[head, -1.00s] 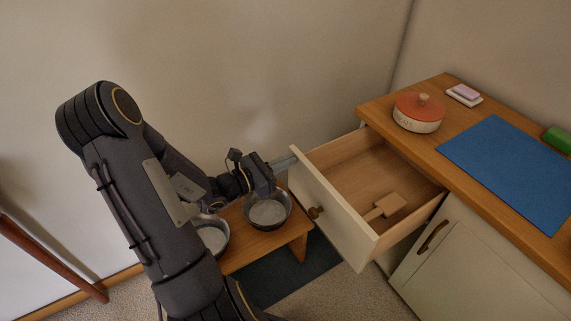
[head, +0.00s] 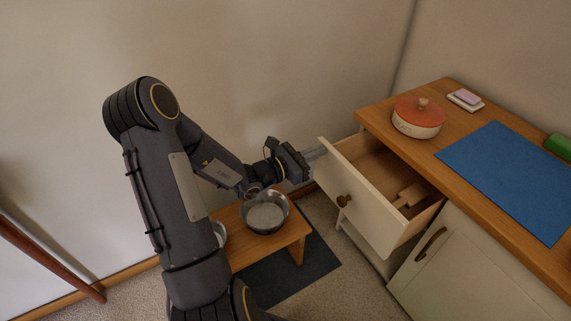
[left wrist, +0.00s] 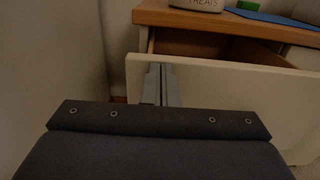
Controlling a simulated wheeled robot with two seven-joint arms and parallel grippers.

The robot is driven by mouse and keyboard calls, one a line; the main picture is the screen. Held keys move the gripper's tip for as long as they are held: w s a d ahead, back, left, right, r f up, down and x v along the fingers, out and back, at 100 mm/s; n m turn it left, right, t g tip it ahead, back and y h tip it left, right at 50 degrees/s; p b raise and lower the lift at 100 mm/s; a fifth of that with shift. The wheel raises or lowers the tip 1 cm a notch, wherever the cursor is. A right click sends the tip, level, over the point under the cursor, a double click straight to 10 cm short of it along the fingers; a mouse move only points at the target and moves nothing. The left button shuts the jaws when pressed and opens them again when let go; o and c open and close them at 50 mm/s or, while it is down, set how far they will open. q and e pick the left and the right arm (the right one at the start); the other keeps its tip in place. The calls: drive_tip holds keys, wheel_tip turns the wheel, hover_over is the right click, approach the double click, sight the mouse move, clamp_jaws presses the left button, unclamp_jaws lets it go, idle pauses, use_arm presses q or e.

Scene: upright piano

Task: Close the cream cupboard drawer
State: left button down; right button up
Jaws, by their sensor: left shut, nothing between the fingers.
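The cream cupboard drawer (head: 362,205) is partly open, sticking out to the left from under the wooden top. It has a round brown knob (head: 343,200) and holds a wooden block-like thing (head: 410,194). My left gripper (head: 318,153) is shut and empty, with its fingertips at the upper far end of the drawer front. In the left wrist view the shut fingers (left wrist: 161,84) point at the drawer front (left wrist: 225,95), just below its top edge, and seem to touch it. My right gripper is out of view.
The wooden top (head: 440,120) carries a red-lidded jar (head: 418,118), a blue mat (head: 510,180), a soap dish (head: 466,100) and a green thing (head: 558,146). A low wooden stand (head: 275,240) with metal bowls (head: 264,212) is below my arm.

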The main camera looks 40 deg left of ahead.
sight(358, 134)
use_arm(q)
drive_tip(key=x, duration=1.4)
drive_tip(key=shift+w+d, duration=0.2)
drive_tip(key=shift+w, duration=0.1)
drive_tip(key=shift+w+r, duration=0.15)
drive_tip(key=shift+r, duration=0.05)
drive_tip(key=shift+r, duration=0.1)
